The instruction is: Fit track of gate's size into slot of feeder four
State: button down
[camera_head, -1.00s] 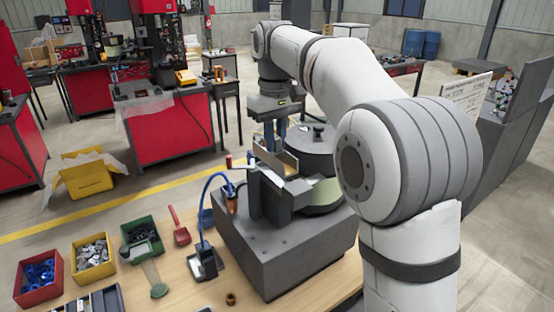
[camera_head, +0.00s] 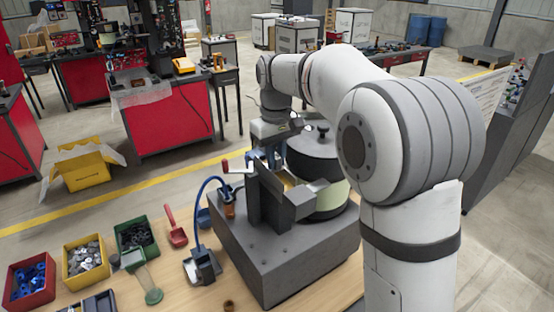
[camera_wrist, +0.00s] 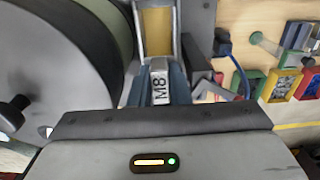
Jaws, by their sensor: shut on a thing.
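My gripper (camera_wrist: 159,88) has blue fingers shut on the end tab of a track marked "M8" (camera_wrist: 159,80). The track has a yellow floor (camera_wrist: 157,32) between pale side rails and runs away from the fingers. In the head view my gripper (camera_head: 270,156) is low beside the feeder's round drum (camera_head: 315,158). The feeder's dark grey base (camera_head: 285,250) stands on the wooden bench. An upright grey bracket (camera_head: 268,200) is in front of the gripper and hides most of the track. I cannot tell whether the track is seated in the slot. The gate's size marking is not readable.
A small brown ring (camera_head: 228,306) lies in front of the feeder.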

jog(key=shift+s+d+f, duration=0.1)
jog(key=shift+s+f, duration=0.1)
jog(key=shift+f, duration=0.5)
jog(key=c, duration=1.5)
grip_release()
jog(key=shift+o, duration=0.7)
jog(key=shift+r, duration=0.15)
jog(key=r, duration=1)
jog(key=shift+w+r, duration=0.3)
jog(key=shift+r, duration=0.05)
jog(key=s+d+f+m+t, duration=0.2)
jog(key=s+d+f+m, duration=0.1)
jog(key=s+d, duration=0.85)
jog(key=s+d+f+m+t, duration=0.1)
jog(key=s+d+f+m, duration=0.2)
jog(key=s+f, duration=0.9)
jog(key=s+d, duration=0.1)
jog(key=s, duration=0.2)
jog(key=shift+d+m, duration=0.2)
jog(key=shift+m, duration=0.1)
jog(key=shift+o, duration=0.2)
jog(key=shift+f+b, duration=0.35)
jog(key=shift+b, duration=0.15)
